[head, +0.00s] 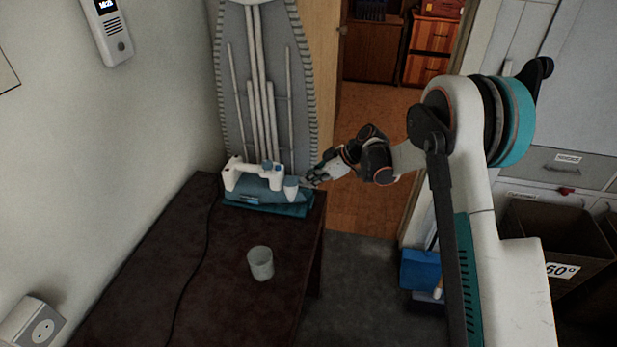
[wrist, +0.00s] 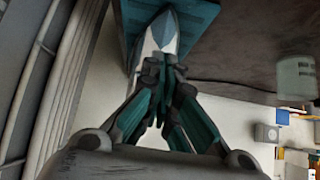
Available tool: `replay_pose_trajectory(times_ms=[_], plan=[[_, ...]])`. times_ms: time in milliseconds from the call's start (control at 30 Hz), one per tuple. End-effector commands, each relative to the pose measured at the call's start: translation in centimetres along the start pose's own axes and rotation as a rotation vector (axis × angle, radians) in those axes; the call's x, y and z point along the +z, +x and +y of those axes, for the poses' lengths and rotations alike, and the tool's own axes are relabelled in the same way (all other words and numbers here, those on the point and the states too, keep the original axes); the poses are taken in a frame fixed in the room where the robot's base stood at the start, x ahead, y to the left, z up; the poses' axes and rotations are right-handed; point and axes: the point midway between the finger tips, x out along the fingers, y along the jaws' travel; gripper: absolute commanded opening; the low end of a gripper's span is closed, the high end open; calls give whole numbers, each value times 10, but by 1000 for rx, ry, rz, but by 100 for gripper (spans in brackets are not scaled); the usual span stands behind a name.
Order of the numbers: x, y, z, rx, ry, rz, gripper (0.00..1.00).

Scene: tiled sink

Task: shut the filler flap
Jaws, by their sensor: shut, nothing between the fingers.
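The iron (head: 262,187), white and blue, sits on a teal base (head: 290,209) at the far end of the dark table. Its handle is on top, and a small pale blue-grey part stands at its right end, beside my gripper. The filler flap is too small to make out, and I cannot tell how far open it is. My gripper (head: 308,183) is shut and empty, just right of the iron's right end. In the wrist view the closed fingertips (wrist: 173,68) point at the iron's pale pointed front (wrist: 163,36). I cannot tell whether they touch it.
A translucent cup (head: 260,263) stands on the dark table (head: 140,290) nearer to me. A dark cord runs along the table's left side. An ironing board (head: 266,85) leans upright behind the iron. The floor right of the table is open.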

Motion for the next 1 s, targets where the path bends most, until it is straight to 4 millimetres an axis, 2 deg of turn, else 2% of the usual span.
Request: replay_pose_trajectory(times_ms=[1000], plan=[[9, 1, 0, 0, 0, 0, 0]])
